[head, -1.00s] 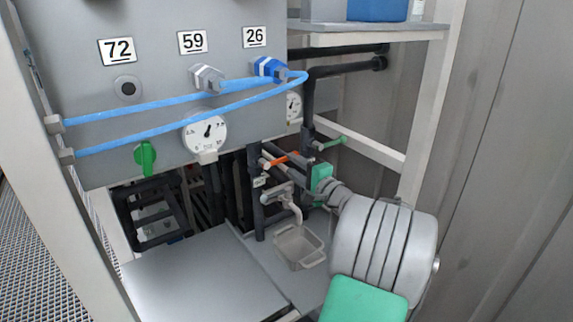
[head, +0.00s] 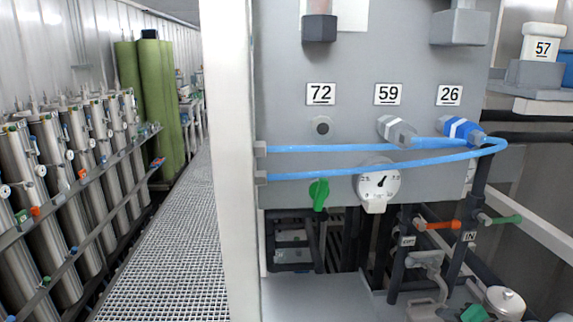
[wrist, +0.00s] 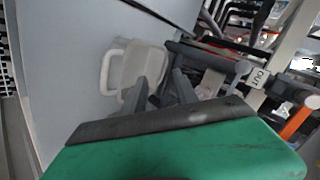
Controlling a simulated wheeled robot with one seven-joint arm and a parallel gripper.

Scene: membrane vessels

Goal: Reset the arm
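My gripper (wrist: 158,82) shows in the wrist view as two dark grey fingers beyond a green body. The fingers stand apart with nothing seen held between them. Behind the left finger is a beige container (wrist: 148,62) with a loop handle at its left; I cannot tell whether they touch. In the head view, part of my arm with a green piece shows at the lower right, and the fingertips are not visible there. The container shows only in part at the bottom edge (head: 428,311), below a beige tap (head: 430,262).
A grey panel (head: 285,120) carries labels 72, 59, 26, a gauge (head: 379,183), a green knob (head: 318,194) and blue hoses (head: 370,168). Pipes with an orange handle (head: 440,225) and a green handle (head: 503,219) are close by. A grating walkway (head: 165,240) runs left.

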